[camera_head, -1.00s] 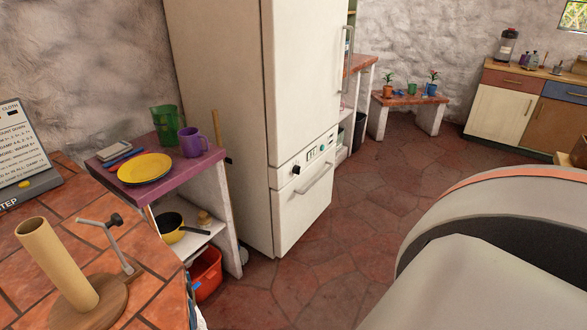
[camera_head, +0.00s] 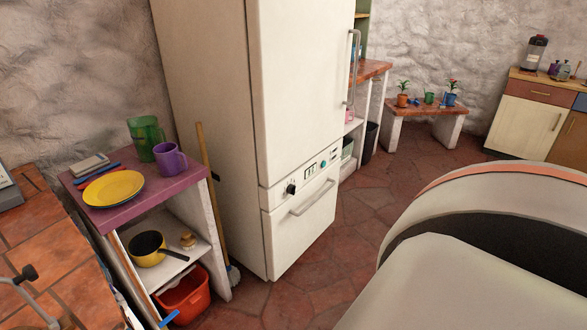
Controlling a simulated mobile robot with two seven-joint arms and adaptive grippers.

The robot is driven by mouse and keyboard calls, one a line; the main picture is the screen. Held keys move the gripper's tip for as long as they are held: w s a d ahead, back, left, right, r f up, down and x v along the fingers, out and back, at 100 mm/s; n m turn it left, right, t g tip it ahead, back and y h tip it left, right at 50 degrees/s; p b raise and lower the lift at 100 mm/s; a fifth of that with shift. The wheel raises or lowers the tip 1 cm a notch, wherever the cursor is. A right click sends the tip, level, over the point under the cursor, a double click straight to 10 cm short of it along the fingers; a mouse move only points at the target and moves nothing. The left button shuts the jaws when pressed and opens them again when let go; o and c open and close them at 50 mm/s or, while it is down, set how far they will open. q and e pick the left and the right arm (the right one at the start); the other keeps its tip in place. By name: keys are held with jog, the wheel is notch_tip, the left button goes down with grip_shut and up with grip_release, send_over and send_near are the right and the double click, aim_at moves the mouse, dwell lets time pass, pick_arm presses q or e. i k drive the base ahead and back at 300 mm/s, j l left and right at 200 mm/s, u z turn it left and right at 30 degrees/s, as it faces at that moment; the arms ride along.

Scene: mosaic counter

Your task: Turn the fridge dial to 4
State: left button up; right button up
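The white fridge (camera_head: 303,70) stands upright in the middle of the head view, its doors shut. A control strip runs across its front between the upper door and the lower drawer. The black dial (camera_head: 291,189) sits at the left end of this strip. Its numbers are too small to read. A small display (camera_head: 310,171) and a teal button (camera_head: 323,164) sit to its right. Neither of my grippers shows. A pale, rounded part of my own body fills the lower right.
A purple-topped shelf (camera_head: 128,212) with a yellow plate, green jug and purple mug stands left of the fridge. A broom (camera_head: 208,170) leans between them. A red bucket (camera_head: 185,297) is low down. Open stone floor (camera_head: 345,245) lies before the fridge.

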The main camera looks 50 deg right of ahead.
aim_at(292, 188)
jog(key=l+u, duration=0.25)
jog(key=l, duration=1.65)
jog(key=k+l, duration=0.1)
jog(key=l, duration=3.4)
jog(key=k+j+z, duration=0.05)
